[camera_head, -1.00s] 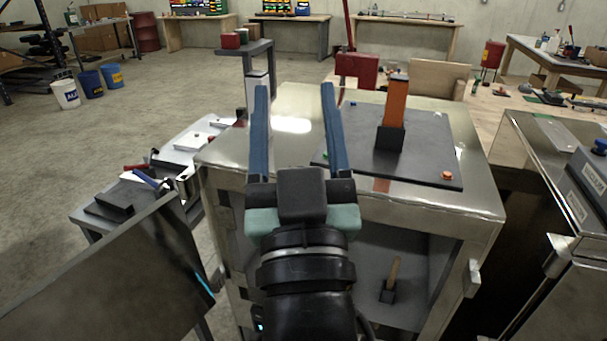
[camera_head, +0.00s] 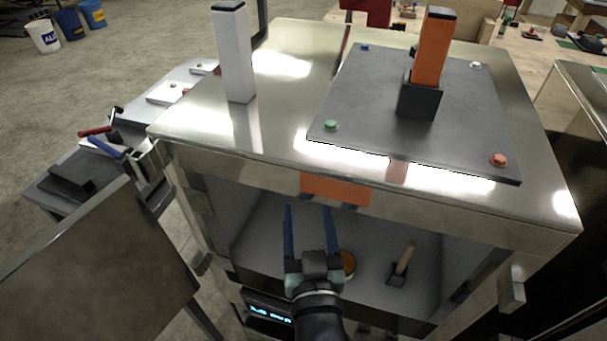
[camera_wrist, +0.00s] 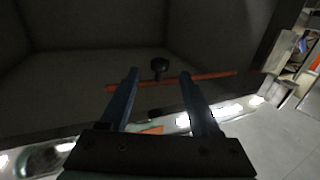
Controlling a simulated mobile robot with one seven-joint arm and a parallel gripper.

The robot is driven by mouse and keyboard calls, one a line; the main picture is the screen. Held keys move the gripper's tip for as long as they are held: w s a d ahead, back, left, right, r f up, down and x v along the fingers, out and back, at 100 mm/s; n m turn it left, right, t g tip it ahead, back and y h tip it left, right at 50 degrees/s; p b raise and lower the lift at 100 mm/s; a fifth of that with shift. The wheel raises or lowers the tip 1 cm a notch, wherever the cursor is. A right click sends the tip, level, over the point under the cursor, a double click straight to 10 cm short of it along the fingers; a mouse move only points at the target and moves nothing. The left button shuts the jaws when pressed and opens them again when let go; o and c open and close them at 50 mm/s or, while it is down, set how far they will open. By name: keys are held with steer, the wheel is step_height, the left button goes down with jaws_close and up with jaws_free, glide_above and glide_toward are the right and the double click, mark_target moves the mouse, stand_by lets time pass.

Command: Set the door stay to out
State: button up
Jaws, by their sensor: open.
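No part is clearly marked as the door stay, and I cannot tell which one it is. In the wrist view a thin red-orange bar (camera_wrist: 218,75) runs crosswise by my fingertips, with a black knob (camera_wrist: 159,66) near its middle. In the head view my gripper (camera_head: 310,210) is open and empty, its blue fingers pointing into the open front of the metal cabinet (camera_head: 235,150). A round orange-brown thing (camera_head: 348,262) is partly hidden behind it. A wooden handle in a black block (camera_head: 402,262) stands inside, to its right. The open door (camera_head: 100,270) is at the left.
On the cabinet top stand a white post (camera_head: 232,55) and an orange lever (camera_head: 433,50) on a dark plate (camera_head: 460,130) with coloured buttons. A side table with tools (camera_head: 110,145) stands at the left.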

steer(key=w, duration=0.8)
steer(key=shift+w+a, duration=0.3)
steer(key=shift+w, duration=0.05)
jaws_close()
stand_by(1.0)
